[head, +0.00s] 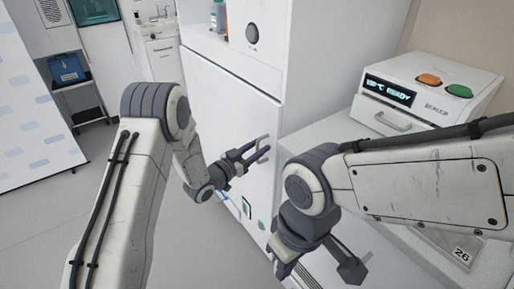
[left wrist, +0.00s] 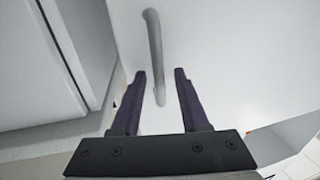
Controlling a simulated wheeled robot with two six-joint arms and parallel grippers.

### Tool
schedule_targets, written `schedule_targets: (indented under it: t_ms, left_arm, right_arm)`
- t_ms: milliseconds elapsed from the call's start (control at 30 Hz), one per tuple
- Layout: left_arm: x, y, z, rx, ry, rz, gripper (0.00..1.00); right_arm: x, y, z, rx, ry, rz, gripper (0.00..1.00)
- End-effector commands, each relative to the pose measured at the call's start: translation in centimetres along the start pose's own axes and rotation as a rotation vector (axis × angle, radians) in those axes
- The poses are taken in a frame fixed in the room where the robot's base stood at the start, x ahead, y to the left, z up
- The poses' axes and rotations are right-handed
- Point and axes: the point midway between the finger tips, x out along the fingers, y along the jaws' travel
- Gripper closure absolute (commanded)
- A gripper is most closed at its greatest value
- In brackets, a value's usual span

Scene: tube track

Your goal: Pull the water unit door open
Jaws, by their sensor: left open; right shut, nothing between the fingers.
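The water unit is a tall white cabinet with a large flat door (head: 232,105) in the middle of the head view. A grey curved bar handle (left wrist: 154,45) stands on the white door face in the left wrist view. My left gripper (head: 262,150) is open in front of the door. In the left wrist view the lower end of the handle lies between its two fingers (left wrist: 158,90), with gaps on both sides. The door looks closed. My right gripper (head: 350,268) is shut and empty, low in front of the counter at the right.
A white sealer machine (head: 420,92) with orange and green buttons stands on the counter (head: 345,135) to the right. Bottles (head: 218,16) stand in the unit's upper recess. A blue box (head: 66,68) sits on a trolley at the left. The grey floor (head: 45,225) at left is clear.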

Motion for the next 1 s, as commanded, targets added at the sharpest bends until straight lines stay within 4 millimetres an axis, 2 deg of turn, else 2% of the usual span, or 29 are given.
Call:
schedule_targets:
  t_ms: [100,133,233,267,1000]
  left_arm:
    - [-0.02,0.01,0.01,0.0,0.0,0.0,0.56]
    - [-0.02,0.0,0.01,0.0,0.0,0.0,0.59]
    - [-0.04,0.0,0.01,0.0,0.0,0.0,0.98]
    - [-0.04,0.0,0.0,0.0,0.0,0.0,1.0]
    - [-0.04,0.06,-0.02,0.0,0.0,0.002,1.0]
  right_arm:
    - [0.01,0.0,0.0,0.0,0.0,0.0,1.0]
    - [0.01,0.0,0.0,0.0,0.0,0.0,1.0]
    - [0.01,0.0,0.0,0.0,0.0,0.0,1.0]
    - [0.01,0.0,0.0,0.0,0.0,0.0,1.0]
    - [0.0,0.0,0.0,0.0,0.0,0.0,1.0]
